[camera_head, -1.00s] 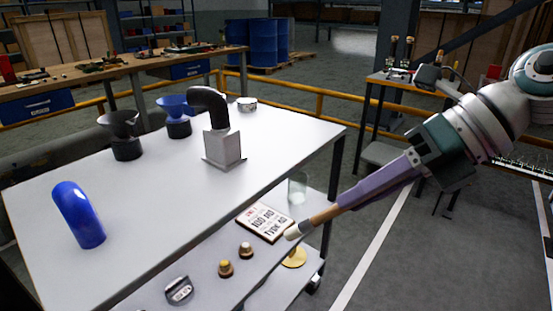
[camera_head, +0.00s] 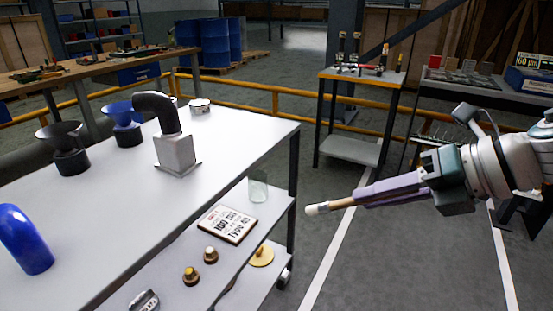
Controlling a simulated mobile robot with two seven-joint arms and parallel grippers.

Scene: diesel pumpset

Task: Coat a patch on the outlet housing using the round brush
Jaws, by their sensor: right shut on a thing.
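My right gripper (camera_head: 362,195) has long purple fingers and is shut on the round brush (camera_head: 342,202). The brush has a wooden handle and a pale, rounded tip pointing left, in the air to the right of the white table. On the table stands a light grey block with a flange and a black elbow pipe on top; this seems to be the outlet housing (camera_head: 176,151). The brush is well apart from it. A blue bent pipe (camera_head: 26,240) stands at the left edge, partly cut off. My left gripper is not in view.
The white table (camera_head: 118,220) also bears two funnel-topped cups (camera_head: 70,160) and a small round tin (camera_head: 200,106). Its lower shelf holds a printed sign (camera_head: 228,224), a glass (camera_head: 258,190) and small knobs (camera_head: 191,275). A side table (camera_head: 360,80) stands behind; the floor between is clear.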

